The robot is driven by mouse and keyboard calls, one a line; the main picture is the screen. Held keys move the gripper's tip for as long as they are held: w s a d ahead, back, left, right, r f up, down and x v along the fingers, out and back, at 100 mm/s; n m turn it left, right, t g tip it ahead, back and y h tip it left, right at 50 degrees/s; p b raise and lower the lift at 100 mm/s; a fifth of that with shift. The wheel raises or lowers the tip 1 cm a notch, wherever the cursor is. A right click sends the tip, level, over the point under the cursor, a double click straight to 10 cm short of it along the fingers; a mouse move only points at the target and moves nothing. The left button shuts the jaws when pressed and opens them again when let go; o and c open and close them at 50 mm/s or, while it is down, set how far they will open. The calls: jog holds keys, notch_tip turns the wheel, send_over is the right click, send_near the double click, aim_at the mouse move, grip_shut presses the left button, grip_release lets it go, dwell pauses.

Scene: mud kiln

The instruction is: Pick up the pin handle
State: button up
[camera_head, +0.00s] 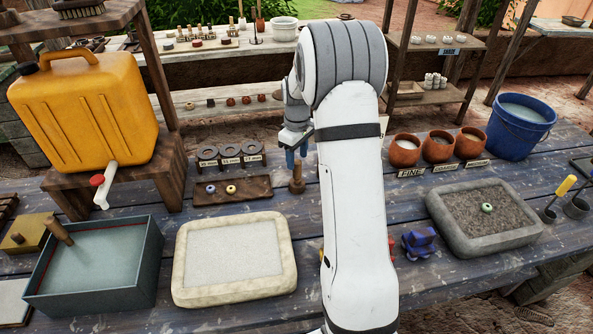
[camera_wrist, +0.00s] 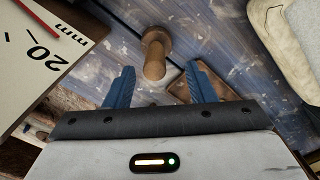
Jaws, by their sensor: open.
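The wooden pin handle (camera_head: 297,180), a short peg with a rounded end and a wider round foot, stands on the blue plank table. In the wrist view the pin handle (camera_wrist: 155,55) shows between and beyond the blue fingertips. My gripper (camera_head: 291,157) points down just above it. My gripper (camera_wrist: 158,78) is open and empty, with a finger on either side of the peg in the picture. I cannot tell how much height separates the tips from the peg. Part of the table behind my arm is hidden.
A wooden board (camera_head: 233,190) with two small rings and a rack of grey rings (camera_head: 230,158) are left of the pin. A pale basin (camera_head: 178,285) is in front. My arm stands close on the right. Clay pots (camera_head: 405,150) and a grey tray (camera_head: 440,215) lie beyond it.

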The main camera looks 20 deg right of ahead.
aim_at(297, 161)
jog(key=f, duration=0.4)
jog(key=f+p, duration=0.1)
jog(key=f, duration=0.1)
jog(key=shift+w+d, duration=0.15)
jog(key=shift+w, duration=0.25)
jog(key=shift+c, duration=0.2)
jog(key=c, duration=1)
notch_tip(297, 161, up, 10)
jog(key=shift+r+b, duration=0.1)
jog(key=shift+b, duration=0.45)
jog(key=o, duration=0.4)
jog(key=c, duration=0.3)
